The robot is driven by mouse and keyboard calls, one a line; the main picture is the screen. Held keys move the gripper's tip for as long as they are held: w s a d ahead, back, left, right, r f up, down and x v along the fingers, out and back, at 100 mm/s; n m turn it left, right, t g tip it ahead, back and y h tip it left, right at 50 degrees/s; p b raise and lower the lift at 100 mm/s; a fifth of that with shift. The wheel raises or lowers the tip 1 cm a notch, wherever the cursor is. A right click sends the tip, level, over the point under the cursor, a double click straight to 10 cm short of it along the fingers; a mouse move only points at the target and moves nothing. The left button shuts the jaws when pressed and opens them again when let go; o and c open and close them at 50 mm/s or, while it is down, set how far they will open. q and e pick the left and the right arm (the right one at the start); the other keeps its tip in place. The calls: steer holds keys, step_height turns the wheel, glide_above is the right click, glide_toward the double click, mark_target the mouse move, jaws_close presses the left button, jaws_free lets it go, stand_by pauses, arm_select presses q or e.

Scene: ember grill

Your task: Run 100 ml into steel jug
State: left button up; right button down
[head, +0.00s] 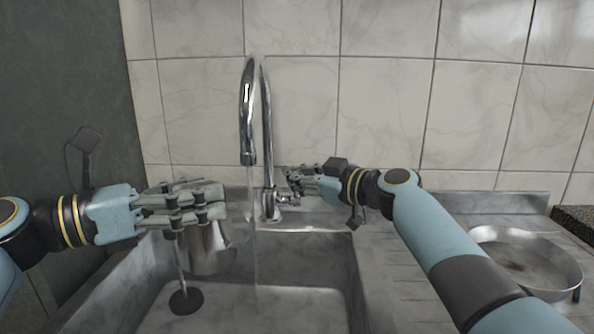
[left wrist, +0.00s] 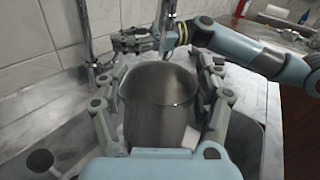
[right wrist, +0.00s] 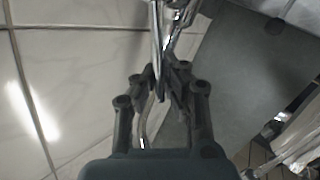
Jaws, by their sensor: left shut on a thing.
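The steel jug (head: 208,250) is upright over the sink, held by my left gripper (head: 215,203), whose fingers close on its sides. In the left wrist view the jug (left wrist: 158,105) sits between the fingers, its mouth upward; its inside looks dark and I cannot tell a water level. The chrome tap (head: 248,110) arches above the sink. A thin water stream (head: 256,240) falls from its spout, passing right of the jug in the head view. My right gripper (head: 295,180) is at the tap's lever (head: 286,200); its fingertips are close together beside the tap, and their contact is unclear.
The stone sink (head: 310,260) lies below, with a dark round piece and thin rod (head: 186,300) on its floor. A shallow metal pan (head: 520,262) stands on the draining board at the right. A tiled wall (head: 390,110) closes the back.

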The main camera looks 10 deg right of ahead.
steer(key=shift+s+n, duration=0.2)
steer(key=shift+n, duration=0.1)
steer(key=shift+t, duration=0.3)
steer(key=c, duration=1.4)
jaws_free()
steer(key=shift+d+f, duration=0.1)
steer(key=shift+d, duration=0.05)
steer(key=v, duration=1.2)
